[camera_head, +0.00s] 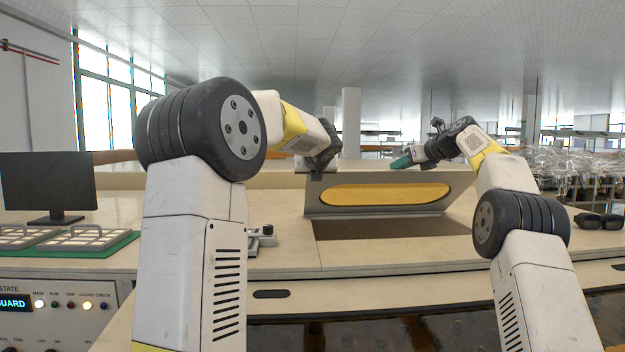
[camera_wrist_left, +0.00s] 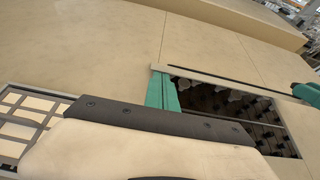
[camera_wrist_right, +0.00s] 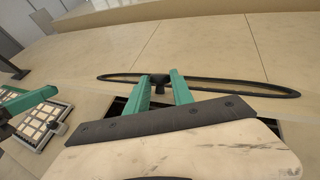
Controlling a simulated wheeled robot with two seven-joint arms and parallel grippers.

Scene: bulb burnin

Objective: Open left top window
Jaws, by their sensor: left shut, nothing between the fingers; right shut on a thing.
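A window panel (camera_head: 320,190) with a yellow oval pane (camera_head: 385,194) stands tilted up from the bench top. A dark opening (camera_head: 390,229) lies in front of it. In the right wrist view the panel's black oval rim (camera_wrist_right: 255,87) shows. My right gripper (camera_head: 402,162) is at the panel's top edge; its green fingers (camera_wrist_right: 160,82) are shut on a small black knob (camera_wrist_right: 159,78). My left gripper (camera_wrist_left: 163,90) is shut and empty beside the opening (camera_wrist_left: 225,108), where several bulbs show.
Trays (camera_head: 85,237) lie on a green mat at the left, near a monitor (camera_head: 48,184). A small metal device (camera_head: 262,237) sits left of the opening. Dark goggles (camera_head: 598,221) lie at the far right. The bench front is largely clear.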

